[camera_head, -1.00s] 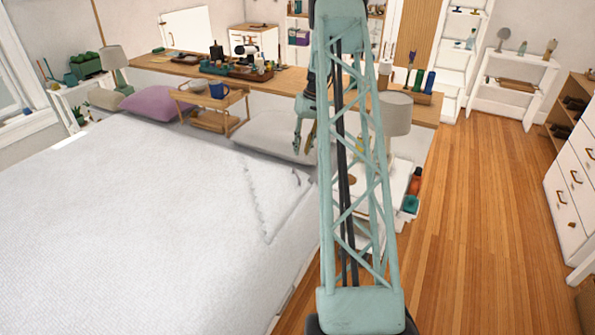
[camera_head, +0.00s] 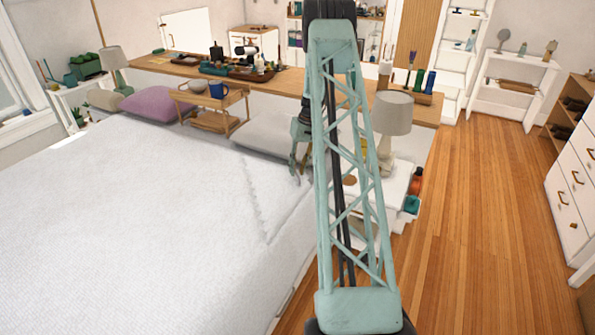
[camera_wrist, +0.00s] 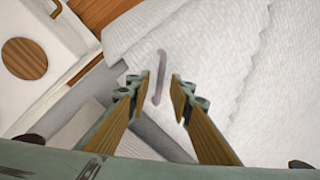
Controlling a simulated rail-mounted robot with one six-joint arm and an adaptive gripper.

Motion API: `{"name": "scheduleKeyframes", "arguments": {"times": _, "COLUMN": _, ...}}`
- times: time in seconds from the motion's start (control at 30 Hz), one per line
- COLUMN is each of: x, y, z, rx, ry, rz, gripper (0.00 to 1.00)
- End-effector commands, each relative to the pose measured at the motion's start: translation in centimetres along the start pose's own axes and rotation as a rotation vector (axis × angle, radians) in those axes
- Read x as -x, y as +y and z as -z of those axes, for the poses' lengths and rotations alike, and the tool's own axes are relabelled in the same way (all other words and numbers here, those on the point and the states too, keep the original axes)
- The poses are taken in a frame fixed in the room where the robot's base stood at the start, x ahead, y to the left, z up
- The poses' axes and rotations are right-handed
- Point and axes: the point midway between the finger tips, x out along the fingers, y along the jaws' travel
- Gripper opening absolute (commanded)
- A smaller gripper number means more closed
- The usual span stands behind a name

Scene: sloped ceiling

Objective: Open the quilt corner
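The white quilt (camera_head: 130,220) covers the bed, with a seamed, triangular corner area near the pillow on the bed's right side. In the wrist view the quilt (camera_wrist: 215,60) fills the right half, with layered edges. A thin mauve-grey loop or strip (camera_wrist: 160,65) lies at the quilt's edge. My gripper (camera_wrist: 162,90) is open, its two wooden-faced fingers on either side of the strip's lower end, with a gap between them. In the head view my gripper (camera_head: 301,168) is low over the quilt beside the pillow, partly hidden by my arm.
A grey pillow (camera_head: 265,135) and a purple pillow (camera_head: 160,103) lie at the bed's head. A small wooden tray stand (camera_head: 215,122) holds a mug. A lamp (camera_head: 392,112) stands on the white nightstand (camera_head: 398,178) right of the bed. The wooden floor (camera_head: 490,230) is clear.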

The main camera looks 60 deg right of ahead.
Motion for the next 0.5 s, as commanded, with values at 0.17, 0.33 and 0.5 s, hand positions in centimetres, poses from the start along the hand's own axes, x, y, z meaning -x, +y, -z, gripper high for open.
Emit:
{"name": "scheduleKeyframes", "arguments": {"times": 0.17, "x": -0.25, "y": -0.01, "z": 0.0, "rx": 0.0, "ry": 0.0, "rz": 0.0, "gripper": 0.2}}
{"name": "scheduleKeyframes", "arguments": {"times": 0.33, "x": -0.24, "y": -0.01, "z": 0.01, "rx": 0.0, "ry": 0.0, "rz": 0.0, "gripper": 0.2}}
{"name": "scheduleKeyframes", "arguments": {"times": 0.5, "x": -0.24, "y": 0.0, "z": 0.01, "rx": 0.0, "ry": 0.0, "rz": 0.0, "gripper": 0.08}}
